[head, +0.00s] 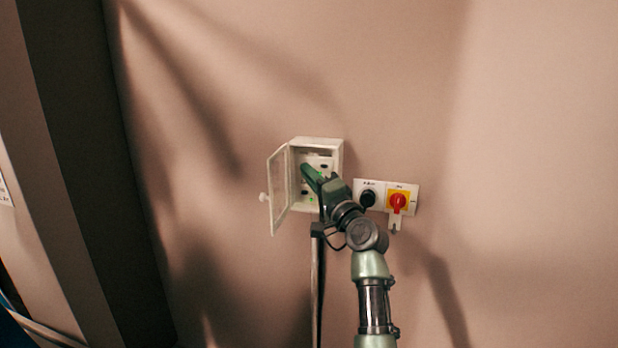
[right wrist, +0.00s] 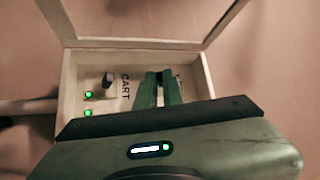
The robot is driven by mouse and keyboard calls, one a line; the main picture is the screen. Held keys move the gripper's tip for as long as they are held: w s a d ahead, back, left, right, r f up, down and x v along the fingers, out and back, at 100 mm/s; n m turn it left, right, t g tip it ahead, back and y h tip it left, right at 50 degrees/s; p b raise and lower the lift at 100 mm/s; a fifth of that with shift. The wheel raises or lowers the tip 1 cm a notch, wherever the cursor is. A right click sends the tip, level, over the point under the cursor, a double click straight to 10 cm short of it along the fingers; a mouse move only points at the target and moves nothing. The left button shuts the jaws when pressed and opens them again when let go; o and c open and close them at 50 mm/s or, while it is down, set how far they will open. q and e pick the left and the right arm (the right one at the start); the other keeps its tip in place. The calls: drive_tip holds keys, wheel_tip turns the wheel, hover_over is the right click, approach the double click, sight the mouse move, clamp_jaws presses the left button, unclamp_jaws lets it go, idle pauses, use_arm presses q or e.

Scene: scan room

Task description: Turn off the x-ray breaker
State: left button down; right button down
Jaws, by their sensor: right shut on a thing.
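The white breaker box (head: 318,142) is on the wall with its clear-paned door (head: 279,190) swung open to the left. My right gripper (head: 306,173) reaches into the box from the front right. In the right wrist view, its green fingertips (right wrist: 159,80) are shut on a small dark switch, mostly hidden between them; its label is covered. Beside it in the box is another dark switch (right wrist: 107,80) next to the word CART. Two green lights (right wrist: 88,104) glow at that side. I cannot read which way the held switch points. My left gripper is out of view.
The wall above is clear. A dark recess (head: 95,150) lies at left.

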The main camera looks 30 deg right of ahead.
drive_tip(key=shift+f, duration=0.1)
drive_tip(key=c, duration=1.8)
unclamp_jaws()
drive_tip(key=shift+s, duration=0.1)
drive_tip(key=b+v, duration=0.1)
drive_tip(key=v, duration=0.6)
drive_tip(key=shift+s+f, duration=0.1)
drive_tip(key=shift+s, duration=0.25)
